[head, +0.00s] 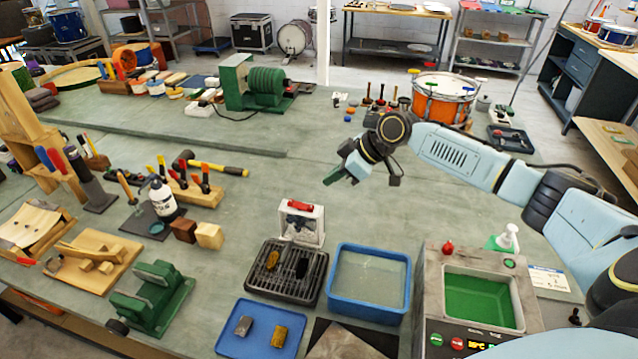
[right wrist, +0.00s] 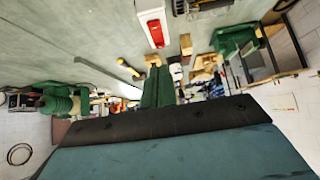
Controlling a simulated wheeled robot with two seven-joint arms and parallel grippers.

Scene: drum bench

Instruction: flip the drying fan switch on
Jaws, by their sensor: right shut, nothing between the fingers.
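A small white box (head: 316,234), which looks like the drying fan, stands upright behind a black slatted rack. A red switch (head: 299,206) sits on its top; its on or off position is too small to tell. In the right wrist view the white box (right wrist: 143,6) and its red switch (right wrist: 155,32) show at the top, beyond the fingers. My right gripper (head: 333,177) is shut and empty, in the air above and behind the box, apart from it. Its green fingers (right wrist: 157,88) lie together in the right wrist view. My left gripper is not in view.
The black rack (head: 266,287) holds two small blocks. A blue water tub (head: 338,302), a blue tray (head: 226,344) and a grey sink unit (head: 433,290) stand close by. A white bottle (head: 162,197) stands left. The bench around the box's back is clear.

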